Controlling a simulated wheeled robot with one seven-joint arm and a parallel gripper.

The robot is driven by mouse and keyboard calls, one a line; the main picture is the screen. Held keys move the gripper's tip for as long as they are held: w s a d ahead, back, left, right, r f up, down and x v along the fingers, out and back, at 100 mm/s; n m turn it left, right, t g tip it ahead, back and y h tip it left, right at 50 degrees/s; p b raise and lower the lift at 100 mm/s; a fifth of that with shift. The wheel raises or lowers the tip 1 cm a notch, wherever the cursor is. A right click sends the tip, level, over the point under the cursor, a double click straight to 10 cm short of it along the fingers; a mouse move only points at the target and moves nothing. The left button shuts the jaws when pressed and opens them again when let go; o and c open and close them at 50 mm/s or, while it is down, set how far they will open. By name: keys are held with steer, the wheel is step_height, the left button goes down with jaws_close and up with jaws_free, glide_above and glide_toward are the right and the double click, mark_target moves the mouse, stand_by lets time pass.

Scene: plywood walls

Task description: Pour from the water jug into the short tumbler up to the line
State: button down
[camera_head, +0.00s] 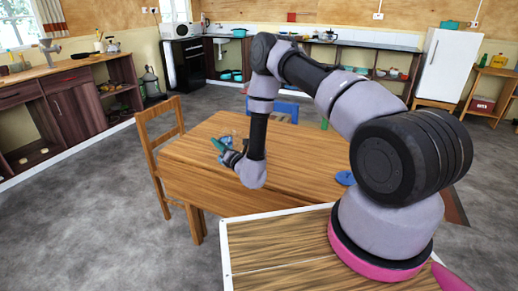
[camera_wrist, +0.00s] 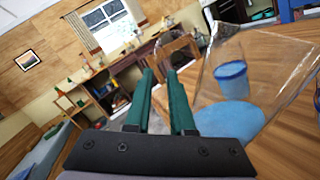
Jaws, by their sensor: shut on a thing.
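The water jug (camera_wrist: 210,65) is clear and fills the right of the wrist view, tilted in that picture, with light blue water (camera_wrist: 230,119) in its lower part. My gripper (camera_wrist: 163,75) has green fingers and is shut on the jug at its side; the grasped part is hard to make out. In the head view my gripper (camera_head: 222,147) is over the left part of the table, and the clear jug barely shows there. A small blue-filled cup (camera_wrist: 231,80), apparently the short tumbler, shows through the jug wall. Its line cannot be made out.
The wooden table (camera_head: 300,165) has bare room around my gripper. A blue flat thing (camera_head: 345,178) lies near its right edge, partly behind my arm. A wooden chair (camera_head: 160,140) stands at the left, a blue chair (camera_head: 285,107) behind.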

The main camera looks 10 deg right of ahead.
steer(key=shift+s+a+f+n, duration=0.1)
steer(key=shift+a+f+n, duration=0.05)
steer(key=shift+a+n, duration=0.25)
steer(key=shift+s+a+f+n+g+b, duration=0.75)
steer(key=shift+a+f+n, duration=1.55)
steer(key=shift+n, duration=1.1)
step_height(320, 180, up, 6)
steer(key=d+r+m+h, duration=0.2)
steer(key=d+r+h, duration=0.1)
steer(key=d, duration=0.7)
steer(key=w+d+r+m+t+h, duration=0.1)
steer(key=d+r+m+h, duration=0.1)
steer(key=d, duration=0.9)
steer(key=w+d+r+m+t+h, duration=0.1)
steer(key=d+r+h, duration=0.3)
steer(key=d, duration=0.7)
steer(key=shift+d+r+m, duration=0.25)
steer(key=shift+r+m, duration=0.15)
steer(key=shift+t, duration=0.25)
